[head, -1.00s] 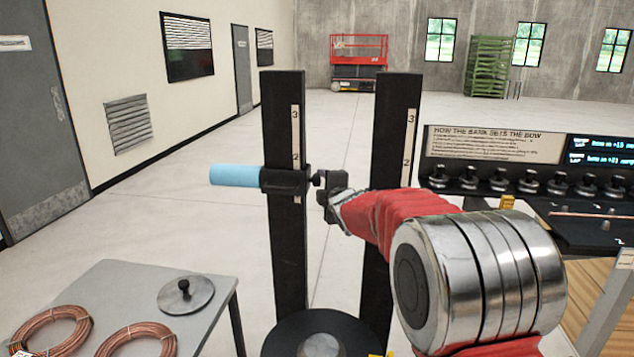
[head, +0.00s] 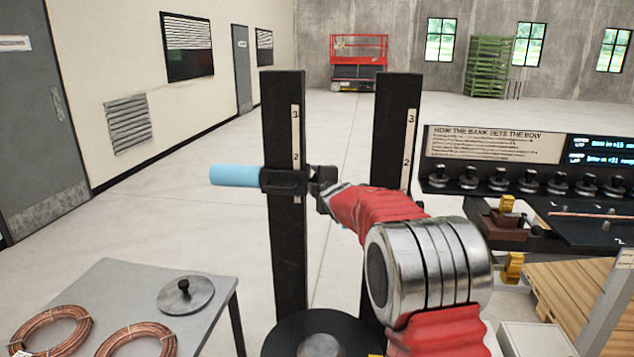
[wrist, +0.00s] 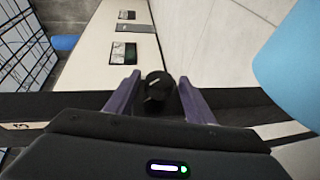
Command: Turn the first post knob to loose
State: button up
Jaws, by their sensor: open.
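The left dark post (head: 288,230) stands upright with a numbered scale on it. A black clamp (head: 283,182) on it carries a light blue cylinder (head: 233,176) pointing left; blue also fills the right edge of the wrist view (wrist: 290,65). My gripper (head: 318,180) is open at the clamp's right side. In the wrist view the round black knob (wrist: 157,90), with a pale line on its face, sits between my two fingers (wrist: 158,92). A gap shows beside the knob; contact cannot be told. In the head view the knob is mostly hidden by my gripper.
A second dark post (head: 393,140) stands close to the right, behind my arm. A round black base (head: 283,340) is below. A grey table (head: 125,285) with copper coils (head: 50,330) is at lower left. A bench panel with a row of knobs (head: 528,182) is at right.

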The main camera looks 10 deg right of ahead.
jog(key=shift+c, duration=0.5)
jog(key=c, duration=1)
jog(key=shift+o, duration=0.2)
jog(key=shift+f, duration=0.1)
